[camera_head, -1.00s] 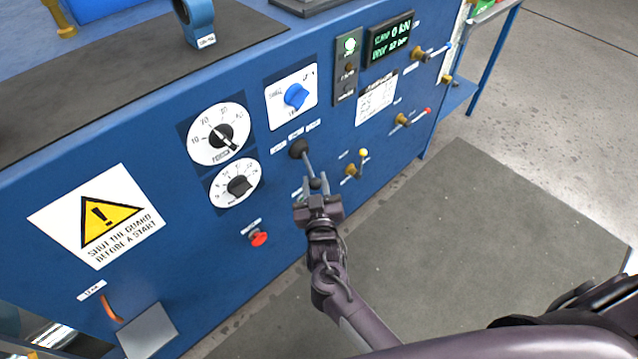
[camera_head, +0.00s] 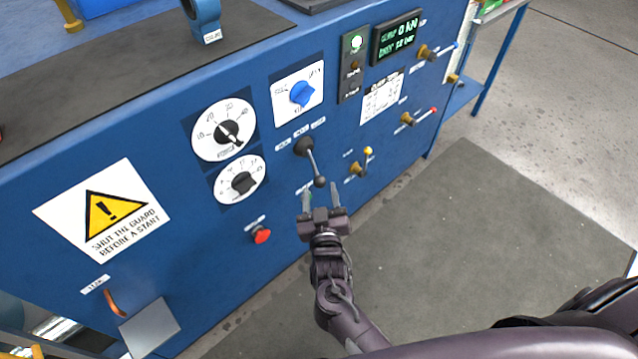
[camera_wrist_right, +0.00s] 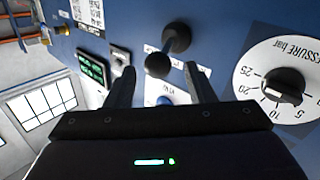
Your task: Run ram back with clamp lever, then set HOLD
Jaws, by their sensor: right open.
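The clamp lever (camera_head: 313,167) is a short rod with a black ball knob. It hangs down and slightly right from a round black boot on the blue panel. My right gripper (camera_head: 320,192) is open and empty just below the knob. In the right wrist view the knob (camera_wrist_right: 157,64) lies between and just beyond the two fingertips (camera_wrist_right: 160,78), touching neither as far as I can see. A blue selector knob (camera_head: 302,94) sits on a white plate above the lever. Its small lettering is too blurred to read. The display (camera_head: 396,38) reads 0 kN and about 12 bar. My left gripper is out of view.
Two black dials on white faces (camera_head: 222,130) are left of the lever, with a red button (camera_head: 262,235) below. A small yellow-tipped brass valve (camera_head: 360,165) is close on the right. Other brass valves (camera_head: 418,117) stick out further right. Open floor lies in front.

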